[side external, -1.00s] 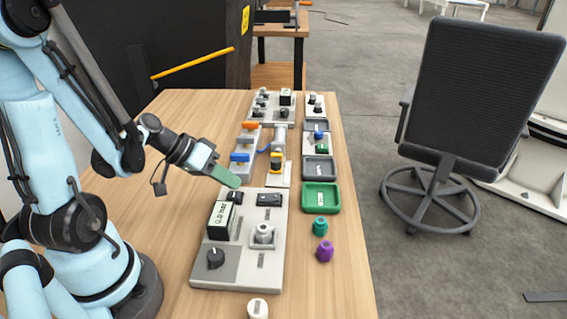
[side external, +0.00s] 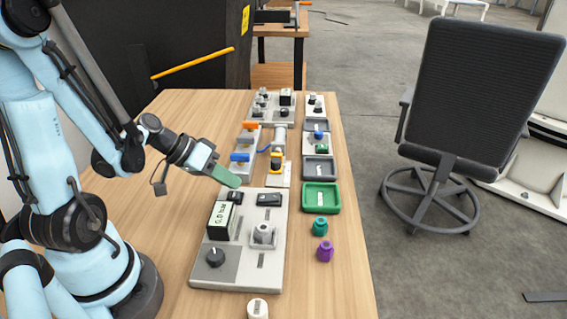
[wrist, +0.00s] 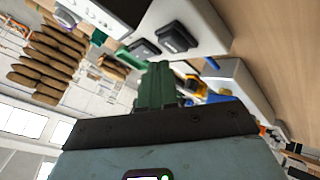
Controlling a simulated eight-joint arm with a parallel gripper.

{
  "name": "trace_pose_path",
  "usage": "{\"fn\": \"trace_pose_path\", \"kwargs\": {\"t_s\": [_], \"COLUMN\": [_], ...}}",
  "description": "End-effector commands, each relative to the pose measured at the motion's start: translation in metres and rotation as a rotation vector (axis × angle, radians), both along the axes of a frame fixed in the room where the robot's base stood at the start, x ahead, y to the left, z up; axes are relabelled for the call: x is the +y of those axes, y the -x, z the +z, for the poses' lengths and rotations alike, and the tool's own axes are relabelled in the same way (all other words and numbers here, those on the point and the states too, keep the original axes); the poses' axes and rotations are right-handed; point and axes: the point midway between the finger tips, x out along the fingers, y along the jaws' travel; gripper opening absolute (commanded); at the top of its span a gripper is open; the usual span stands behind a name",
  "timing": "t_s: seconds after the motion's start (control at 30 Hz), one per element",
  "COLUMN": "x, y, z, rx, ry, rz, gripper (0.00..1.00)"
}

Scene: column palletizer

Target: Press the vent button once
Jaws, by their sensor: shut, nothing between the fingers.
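In the side external view, a light grey control panel (side external: 250,276) lies on the table. The labels are too small to read, so I cannot tell which part is the vent button. My gripper (side external: 231,181), with green fingers, is shut and empty just above the panel's far edge, near the small black part. In the wrist view, the green fingers (wrist: 160,72) point towards two black buttons (wrist: 175,38).
Farther panels with orange and blue handles (side external: 240,157) stand beyond my gripper. A green tray (side external: 321,197), a teal piece (side external: 320,227) and a purple piece (side external: 325,251) lie right of the panel. A white piece (side external: 258,308) is in front.

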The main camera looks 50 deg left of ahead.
Motion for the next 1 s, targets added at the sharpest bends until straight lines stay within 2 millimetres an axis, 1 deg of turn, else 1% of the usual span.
{"fn": "trace_pose_path", "kwargs": {"t_s": [0.4, 0.73, 1.0], "x": [0.0000, 0.0002, 0.0000], "y": [-0.0001, -0.0002, 0.0000], "z": [-0.0001, -0.0083, -0.0085], "rx": [0.000, 0.000, 0.000], "ry": [0.000, 0.000, 0.000], "rz": [0.000, 0.000, 0.000], "gripper": [0.00, 0.00, 0.00]}}
